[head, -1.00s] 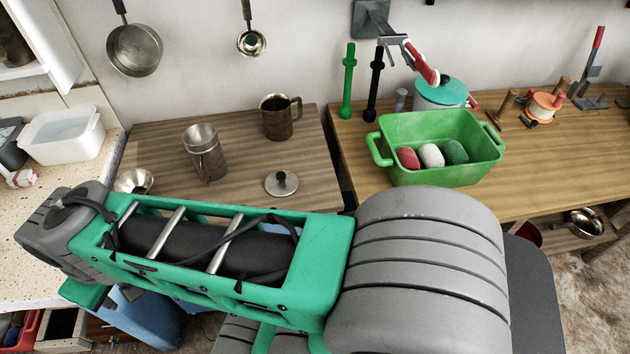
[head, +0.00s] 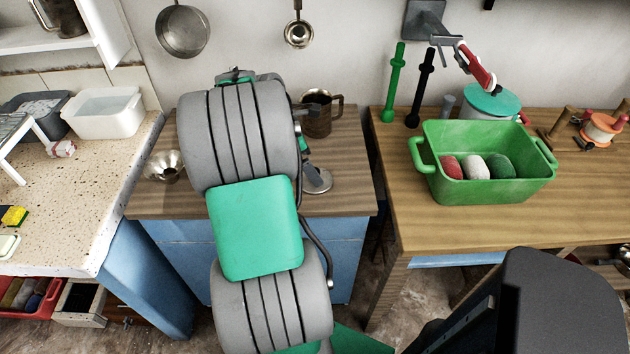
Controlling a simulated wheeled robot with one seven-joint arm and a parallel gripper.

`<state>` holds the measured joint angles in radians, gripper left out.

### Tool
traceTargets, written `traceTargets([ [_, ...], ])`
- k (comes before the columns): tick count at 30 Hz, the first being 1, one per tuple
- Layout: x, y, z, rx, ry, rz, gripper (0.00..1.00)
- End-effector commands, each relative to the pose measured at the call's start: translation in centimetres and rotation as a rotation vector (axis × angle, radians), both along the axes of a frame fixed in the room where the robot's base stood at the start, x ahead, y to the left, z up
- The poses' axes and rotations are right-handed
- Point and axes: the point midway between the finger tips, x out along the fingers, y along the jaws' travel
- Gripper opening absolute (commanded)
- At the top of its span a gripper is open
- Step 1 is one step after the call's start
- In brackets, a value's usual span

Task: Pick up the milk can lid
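The milk can lid, a flat round grey metal disc (head: 320,184) with a dark knob, lies on the wooden top of the blue cabinet (head: 345,200). My arm crosses in front of it and covers its left part. The tall metal can seen earlier left of the lid is hidden behind my arm.
A dark metal mug (head: 318,122) stands behind the lid. A metal funnel (head: 165,168) lies at the cabinet's left. A green tub (head: 485,190) with several coloured pieces stands on the right bench. A pan (head: 183,32) and a ladle (head: 298,33) hang above.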

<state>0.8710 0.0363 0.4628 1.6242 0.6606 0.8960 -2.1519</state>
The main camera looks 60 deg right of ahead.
Motion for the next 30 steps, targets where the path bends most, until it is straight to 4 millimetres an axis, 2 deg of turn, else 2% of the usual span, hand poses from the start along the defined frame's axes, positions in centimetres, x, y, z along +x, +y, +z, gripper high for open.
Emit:
traceTargets([
  [8,-1.6,-0.9,-4.1,0.001,-0.002,-0.001,1.0],
  [15,-1.6,-1.0,-4.4,-0.001,-0.004,0.0,1.0],
  [30,-1.6,-1.0,-4.4,-0.001,-0.004,0.0,0.59],
])
